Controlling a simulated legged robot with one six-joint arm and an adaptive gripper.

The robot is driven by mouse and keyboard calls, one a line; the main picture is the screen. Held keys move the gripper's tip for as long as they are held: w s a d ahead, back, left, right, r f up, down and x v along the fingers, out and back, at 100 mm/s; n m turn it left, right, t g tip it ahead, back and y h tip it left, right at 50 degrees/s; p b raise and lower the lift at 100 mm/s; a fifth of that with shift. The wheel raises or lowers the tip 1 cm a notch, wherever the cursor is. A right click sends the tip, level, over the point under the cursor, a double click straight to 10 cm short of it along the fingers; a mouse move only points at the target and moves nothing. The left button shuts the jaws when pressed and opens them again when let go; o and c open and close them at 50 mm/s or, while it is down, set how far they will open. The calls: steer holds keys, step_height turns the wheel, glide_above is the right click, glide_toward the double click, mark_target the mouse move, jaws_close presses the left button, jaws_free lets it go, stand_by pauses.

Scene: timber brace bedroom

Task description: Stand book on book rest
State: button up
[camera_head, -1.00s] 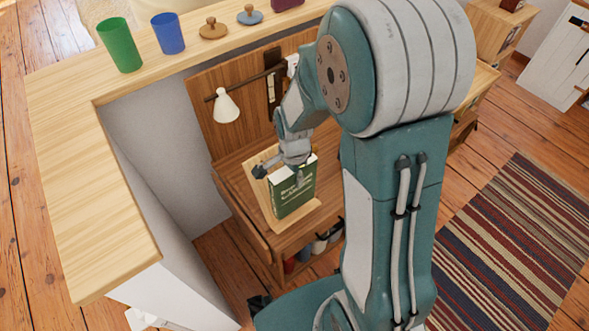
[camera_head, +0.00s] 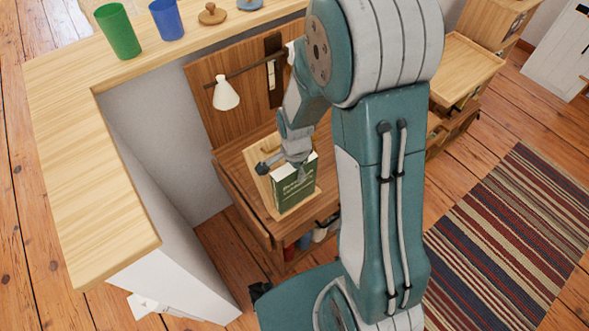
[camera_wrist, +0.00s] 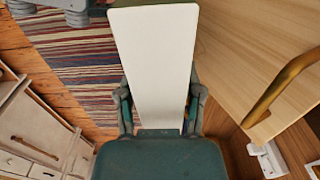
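The green book (camera_head: 294,187) stands nearly upright over the wooden book rest (camera_head: 257,181), with its lettered cover facing out. The rest sits on a wooden desk, and its back board shows behind the book. The book's lower edge looks at or just above the ledge; contact is not clear. My gripper (camera_head: 287,163) is at the book's top edge. In the wrist view, a pale face of the book (camera_wrist: 155,60) fills the space between my two fingers (camera_wrist: 160,108), which look closed against its sides.
A white lamp (camera_head: 226,93) hangs from the desk's back panel, left of my arm. A shelf ledge (camera_head: 80,150) with a green cup (camera_head: 118,31) and a blue cup (camera_head: 166,19) borders the desk. A striped rug (camera_head: 515,235) lies on the right.

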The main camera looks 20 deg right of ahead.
steer(key=shift+o, duration=1.3)
step_height(320, 180, up, 12)
steer(key=shift+f, duration=0.1)
steer(key=s+r+n+t, duration=0.5)
steer(key=s+r+n, duration=0.9)
steer(key=r, duration=0.1)
steer(key=shift+r+t, duration=0.2)
steer(key=shift+t, duration=0.1)
